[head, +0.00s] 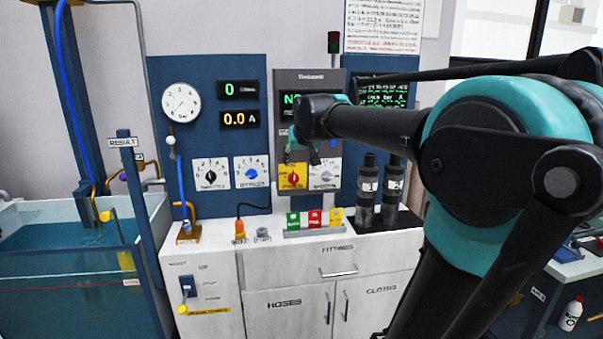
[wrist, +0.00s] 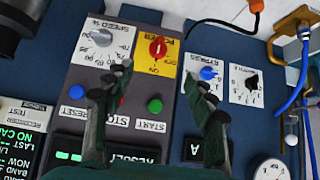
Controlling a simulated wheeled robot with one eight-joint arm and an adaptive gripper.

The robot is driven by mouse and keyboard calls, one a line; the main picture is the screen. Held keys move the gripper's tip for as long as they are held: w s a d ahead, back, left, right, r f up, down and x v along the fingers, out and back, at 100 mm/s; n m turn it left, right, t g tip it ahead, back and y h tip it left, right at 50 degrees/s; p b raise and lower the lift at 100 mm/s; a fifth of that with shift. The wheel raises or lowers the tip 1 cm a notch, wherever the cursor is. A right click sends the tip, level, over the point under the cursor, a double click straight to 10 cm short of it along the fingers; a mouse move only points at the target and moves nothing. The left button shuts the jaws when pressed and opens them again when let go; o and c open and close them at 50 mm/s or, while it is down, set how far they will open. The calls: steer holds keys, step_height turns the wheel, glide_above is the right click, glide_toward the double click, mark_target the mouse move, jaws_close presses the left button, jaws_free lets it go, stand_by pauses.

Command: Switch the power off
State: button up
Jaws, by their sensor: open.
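The red power knob (head: 293,178) sits on a yellow plate on the front of the grey control unit (head: 283,88). In the wrist view, which is turned upside down, the knob (wrist: 157,48) shows on its yellow plate (wrist: 157,67) with the word POWER. I cannot tell which mark the knob points to. My gripper (wrist: 166,78) is open and empty. Its two fingers are spread in front of the panel, and the knob shows beyond and between their tips, apart from them. In the head view my gripper (head: 304,152) is in front of the control unit, above the knob.
A white speed dial (head: 325,174) is right of the power plate. The blue bypass knob (head: 251,174) is left of it. Green start (wrist: 155,105) and blue reset (wrist: 77,92) buttons are close to my fingers. Coloured blocks (head: 314,219) and dark cylinders (head: 367,185) stand on the counter below.

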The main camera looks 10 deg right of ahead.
mark_target(294, 175)
steer(key=x, duration=1.1)
steer(key=w+r+x, duration=0.1)
steer(key=x, duration=0.5)
steer(key=shift+w+d+f, duration=0.1)
steer(key=shift+w, duration=0.1)
steer(key=c, duration=1.2)
steer(key=shift+o, duration=0.2)
